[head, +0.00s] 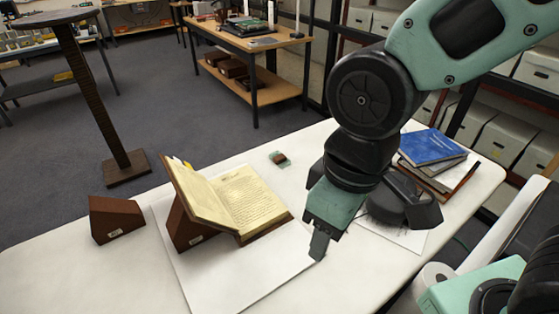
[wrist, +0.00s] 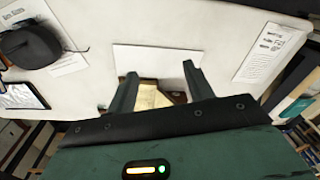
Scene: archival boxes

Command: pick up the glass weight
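I cannot make out the glass weight in the wrist view.
An open book (head: 240,200) rests on brown wedges over a white sheet. Another brown wedge (head: 116,218) stands at left. A blue book (head: 431,147) tops a stack at right. A dark device (wrist: 28,45) shows in the wrist view. Table around the weight is clear.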

